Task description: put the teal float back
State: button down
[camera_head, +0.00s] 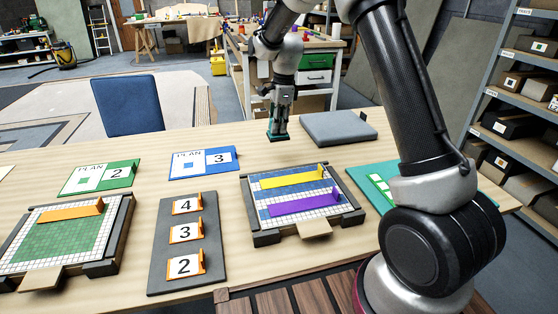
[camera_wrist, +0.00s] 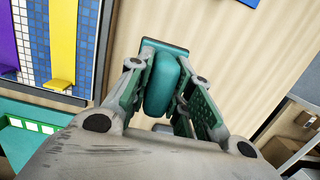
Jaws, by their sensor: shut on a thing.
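The teal float (camera_head: 278,136) is at the bottom of my gripper (camera_head: 279,120), over the back part of the wooden table. In the wrist view the float (camera_wrist: 163,84) lies between both fingers, and my gripper (camera_wrist: 165,92) is shut on its rounded teal handle. Its flat teal plate shows at the far end. I cannot tell whether the plate touches the table or hangs just above it. A grey slab (camera_head: 338,127) lies on the table right of the float, apart from it.
A framed mosaic panel (camera_head: 250,211) with yellow and purple strips stands in front. Left are a second panel (camera_head: 124,207), a dark board (camera_head: 163,276) with numbered tags, and blue (camera_head: 231,154) and green (camera_head: 128,185) plan cards. A teal tray (camera_head: 487,217) is right. Bare tabletop surrounds the float.

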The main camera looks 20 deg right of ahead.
notch_tip(320, 180, down, 10)
jog(key=shift+r, duration=0.1)
dwell(0.4)
jog(key=c, duration=1.3)
grip_release()
